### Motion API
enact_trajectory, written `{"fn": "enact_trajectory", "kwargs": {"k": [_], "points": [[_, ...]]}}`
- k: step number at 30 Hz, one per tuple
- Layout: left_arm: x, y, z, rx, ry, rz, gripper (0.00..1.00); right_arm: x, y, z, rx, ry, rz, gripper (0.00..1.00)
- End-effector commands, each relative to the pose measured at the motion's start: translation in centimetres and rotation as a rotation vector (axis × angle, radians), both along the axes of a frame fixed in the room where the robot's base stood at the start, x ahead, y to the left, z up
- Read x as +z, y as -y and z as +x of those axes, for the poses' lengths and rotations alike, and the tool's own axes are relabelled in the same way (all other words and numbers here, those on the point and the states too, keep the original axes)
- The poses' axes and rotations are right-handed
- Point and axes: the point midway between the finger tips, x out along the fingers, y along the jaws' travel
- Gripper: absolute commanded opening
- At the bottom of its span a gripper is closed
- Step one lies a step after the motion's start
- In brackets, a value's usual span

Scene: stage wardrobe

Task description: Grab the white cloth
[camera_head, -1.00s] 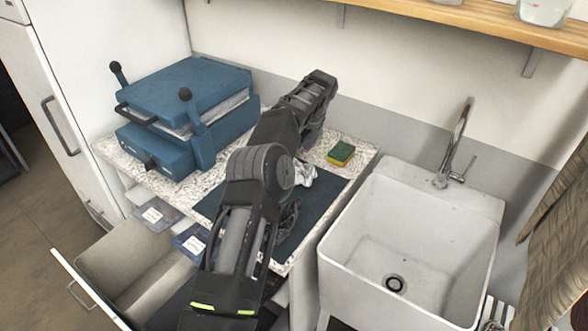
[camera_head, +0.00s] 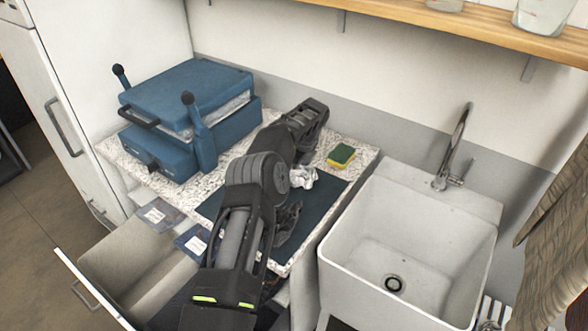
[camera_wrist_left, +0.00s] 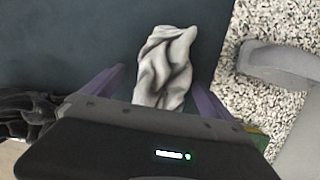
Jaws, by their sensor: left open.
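The white cloth (camera_head: 303,178) lies crumpled on the dark mat (camera_head: 322,197) on the speckled counter, partly hidden by my left arm in the head view. In the left wrist view the white cloth (camera_wrist_left: 165,68) lies ahead of and between the spread fingers of my left gripper (camera_wrist_left: 158,82). The gripper is open, and nothing is held. In the head view my left arm hides the gripper's fingers. My right gripper is not in view.
A dark crumpled cloth (camera_head: 287,220) lies on the mat near my arm. A green and yellow sponge (camera_head: 341,155) sits behind the mat. A blue press (camera_head: 185,115) stands at the left, a white sink (camera_head: 410,235) at the right. An open drawer (camera_head: 130,262) is at the front left.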

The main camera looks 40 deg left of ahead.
Motion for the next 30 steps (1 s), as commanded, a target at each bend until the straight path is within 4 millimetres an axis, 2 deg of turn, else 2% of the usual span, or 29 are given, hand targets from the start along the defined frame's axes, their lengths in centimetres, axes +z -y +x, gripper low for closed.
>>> {"fn": "enact_trajectory", "kwargs": {"k": [17, 30], "points": [[0.02, -0.03, 0.02, 0.001, 0.001, 0.0, 0.97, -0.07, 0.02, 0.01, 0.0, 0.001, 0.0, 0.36], [0.02, -0.04, 0.02, 0.001, 0.001, 0.0, 0.61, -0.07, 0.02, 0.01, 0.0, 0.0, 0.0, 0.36]]}}
